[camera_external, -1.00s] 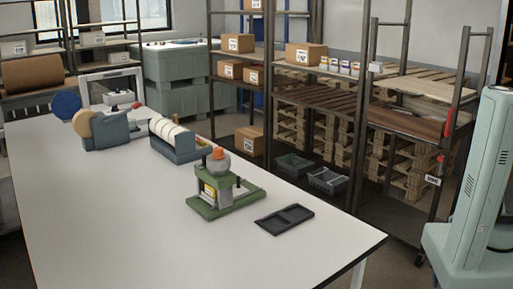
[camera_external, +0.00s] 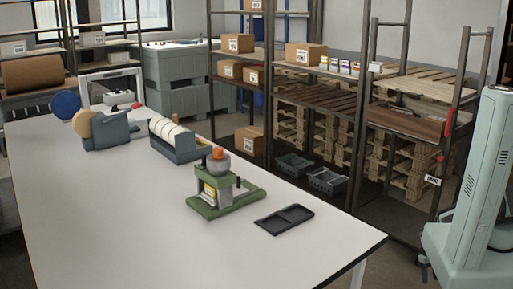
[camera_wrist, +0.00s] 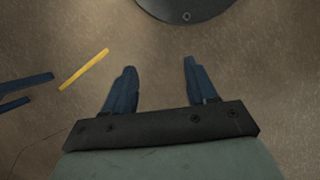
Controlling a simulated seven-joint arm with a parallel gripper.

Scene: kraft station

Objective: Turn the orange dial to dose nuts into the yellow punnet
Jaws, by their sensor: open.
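A green dosing stand (camera_external: 233,196) stands on the white table. A grey hopper (camera_external: 220,165) sits on its top, with the orange dial (camera_external: 217,153) above it. A small yellow and white thing (camera_external: 209,192) shows inside the stand, between its posts; it may be the yellow punnet, but it is too small to be sure. My gripper (camera_wrist: 159,67) shows in the wrist view with its two blue fingers apart and nothing between them, over brown floor. It is not seen in the external view and is away from the stand.
A black tray (camera_external: 284,219) lies to the right of the stand. A blue-grey roll holder (camera_external: 175,141) and a tape dispenser (camera_external: 108,130) stand at the back left. The front of the white table (camera_external: 120,225) is clear. A shelf rack with boxes stands behind.

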